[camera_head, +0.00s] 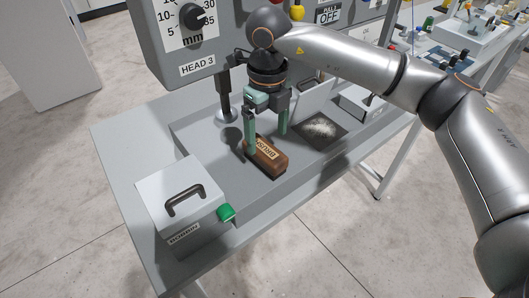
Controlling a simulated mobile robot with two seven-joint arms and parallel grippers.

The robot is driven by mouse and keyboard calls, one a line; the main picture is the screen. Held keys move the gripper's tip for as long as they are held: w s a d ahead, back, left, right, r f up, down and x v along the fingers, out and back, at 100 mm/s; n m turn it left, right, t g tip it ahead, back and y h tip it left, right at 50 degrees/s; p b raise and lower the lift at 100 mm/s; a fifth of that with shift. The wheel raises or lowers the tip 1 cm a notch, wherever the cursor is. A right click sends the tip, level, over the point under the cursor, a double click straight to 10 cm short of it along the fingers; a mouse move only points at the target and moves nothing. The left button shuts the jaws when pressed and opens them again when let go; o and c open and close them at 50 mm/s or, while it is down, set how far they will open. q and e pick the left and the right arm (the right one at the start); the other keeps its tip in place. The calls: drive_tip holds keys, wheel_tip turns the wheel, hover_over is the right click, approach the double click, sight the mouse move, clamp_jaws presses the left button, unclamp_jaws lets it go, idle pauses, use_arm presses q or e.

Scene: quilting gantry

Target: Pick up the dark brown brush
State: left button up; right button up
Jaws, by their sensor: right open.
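The dark brown brush (267,160) lies in the shallow grey tray area of the table, with a pale lettered label on its top. It lies slanted, from upper left to lower right. My right gripper (267,142) points down over the brush's upper-left end. Its two green fingers are apart, one at the left side of the brush and one behind it to the right. I cannot tell whether either finger touches the brush. My left gripper is not in view.
A lidded grey box (182,205) with a black handle stands at the front left, beside a green knob (226,212). The grey machine head (178,45) hangs behind my gripper. A dark square with pale fluff (320,129) lies right of the brush. Tray floor in front is clear.

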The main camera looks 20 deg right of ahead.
sight(265, 148)
drive_tip(key=f, duration=0.2)
drive_tip(key=f+p, duration=0.1)
drive_tip(key=f, duration=0.1)
drive_tip(key=shift+s+a+f, duration=0.1)
drive_tip(key=shift+s+a, duration=0.15)
drive_tip(key=shift+a, duration=0.1)
drive_tip(key=shift+f, duration=0.6)
clamp_jaws()
